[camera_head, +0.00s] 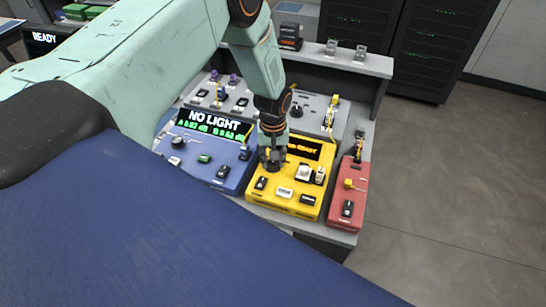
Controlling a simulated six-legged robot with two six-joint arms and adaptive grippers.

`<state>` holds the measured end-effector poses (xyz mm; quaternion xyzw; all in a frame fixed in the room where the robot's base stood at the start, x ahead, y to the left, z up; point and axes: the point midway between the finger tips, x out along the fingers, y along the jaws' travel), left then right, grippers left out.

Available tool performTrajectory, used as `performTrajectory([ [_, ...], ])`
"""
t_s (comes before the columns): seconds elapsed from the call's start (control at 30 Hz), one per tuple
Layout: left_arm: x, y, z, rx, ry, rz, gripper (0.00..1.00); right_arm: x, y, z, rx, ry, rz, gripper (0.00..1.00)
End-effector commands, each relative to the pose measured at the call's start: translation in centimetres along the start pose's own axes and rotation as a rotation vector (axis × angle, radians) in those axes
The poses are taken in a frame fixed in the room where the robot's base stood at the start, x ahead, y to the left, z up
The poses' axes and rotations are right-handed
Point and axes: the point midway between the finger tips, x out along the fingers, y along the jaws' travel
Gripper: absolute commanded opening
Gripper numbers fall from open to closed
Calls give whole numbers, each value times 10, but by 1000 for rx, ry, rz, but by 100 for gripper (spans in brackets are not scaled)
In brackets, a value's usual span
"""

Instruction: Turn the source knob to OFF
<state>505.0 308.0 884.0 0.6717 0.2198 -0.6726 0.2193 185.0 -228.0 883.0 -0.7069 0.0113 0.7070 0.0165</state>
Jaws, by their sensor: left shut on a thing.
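My left gripper (271,158) comes down from above onto the upper left part of the yellow box (283,208). It is shut on what appears to be the source knob, which the fingers hide almost wholly, so its pointer and setting cannot be read. The yellow box has a dark display (304,147) with orange text, partly covered by the gripper. My right gripper is not in view.
The blue box (206,168) to the left has a display (213,125) reading "NO LIGHT" and its own knob (178,142). A red box (348,196) stands close on the right. Black racks (430,45) stand behind; floor at right is clear.

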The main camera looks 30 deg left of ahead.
Motion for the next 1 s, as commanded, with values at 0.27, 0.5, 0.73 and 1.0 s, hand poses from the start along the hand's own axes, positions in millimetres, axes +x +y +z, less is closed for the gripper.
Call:
performTrajectory([
  [0.27,0,0,0,-16,0,1,2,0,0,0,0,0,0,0],
  [0.5,0,0,-1,-15,1,1,36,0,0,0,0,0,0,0],
  [0.73,0,0,-1,-14,1,1,55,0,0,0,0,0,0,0],
  [1.0,0,0,-1,-12,1,1,56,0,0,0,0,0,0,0],
])
